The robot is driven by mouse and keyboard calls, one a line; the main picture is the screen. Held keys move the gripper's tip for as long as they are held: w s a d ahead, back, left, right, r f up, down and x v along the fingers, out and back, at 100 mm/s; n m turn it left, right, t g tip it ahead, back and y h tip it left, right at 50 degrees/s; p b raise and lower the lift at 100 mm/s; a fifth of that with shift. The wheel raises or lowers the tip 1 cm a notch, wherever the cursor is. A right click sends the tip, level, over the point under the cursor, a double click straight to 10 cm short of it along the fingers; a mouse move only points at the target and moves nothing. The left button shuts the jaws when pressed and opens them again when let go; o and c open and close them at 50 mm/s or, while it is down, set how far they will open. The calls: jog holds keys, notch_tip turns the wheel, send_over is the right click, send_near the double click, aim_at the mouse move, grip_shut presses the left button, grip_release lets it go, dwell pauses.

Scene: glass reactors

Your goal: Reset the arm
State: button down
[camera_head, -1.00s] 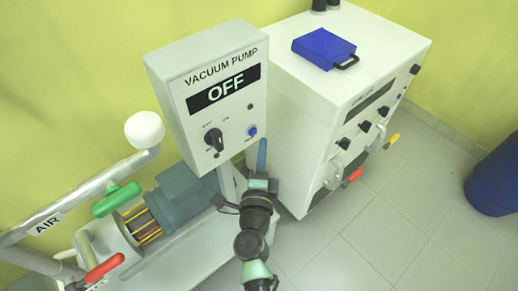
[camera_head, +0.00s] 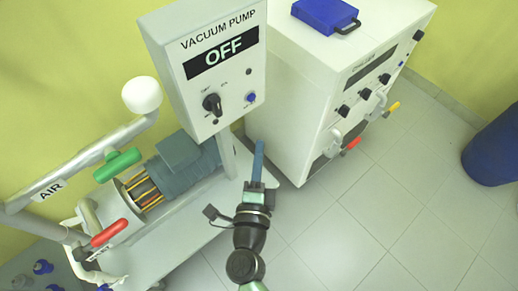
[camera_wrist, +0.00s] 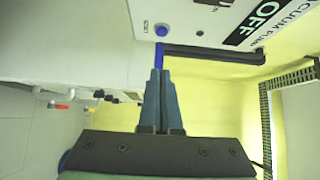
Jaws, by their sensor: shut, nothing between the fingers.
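My gripper (camera_head: 259,157) is in the lower middle of the head view, in front of the vacuum pump stand and apart from the pump's panel. Its long blue fingers are together, with nothing between them. In the wrist view the fingers (camera_wrist: 158,85) also show closed, pointing away from the camera. My dark arm comes up from the bottom edge of the head view. The vacuum pump control box (camera_head: 203,62) reads OFF; part of its face also shows at the top of the wrist view (camera_wrist: 205,22).
A white cabinet (camera_head: 300,90) with knobs and a blue case (camera_head: 325,16) on top stands right of the pump. A motor (camera_head: 182,172), a green handle (camera_head: 117,165) and a red handle (camera_head: 109,233) are at left. A blue barrel (camera_head: 493,150) is far right. Floor (camera_head: 370,220) between is clear.

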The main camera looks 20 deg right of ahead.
dwell(0.5)
jog(key=w+a+r+n+t+y+p, duration=0.1)
jog(key=w+a+r+n+t+y, duration=0.25)
jog(key=r, duration=0.85)
jog(key=w+a+r+n+t+y, duration=0.15)
jog(key=a+r+n, duration=0.35)
jog(key=r, duration=0.7)
jog(key=w+a+r+n+t+y+p, duration=0.15)
jog(key=a+r+n+t+y, duration=0.35)
jog(key=r, duration=0.7)
jog(key=s+d+r+n+h, duration=0.1)
jog(key=s+r+n, duration=0.3)
jog(key=r, duration=0.7)
jog(key=s+d+r+n+t+h+p, duration=0.1)
jog(key=s+r+n, duration=0.4)
jog(key=r, duration=0.7)
jog(key=shift+s+d+r, duration=0.15)
jog(key=shift+s+r, duration=0.15)
jog(key=shift+s, duration=0.5)
jog(key=shift+f+n, duration=0.1)
jog(key=shift+n, duration=0.15)
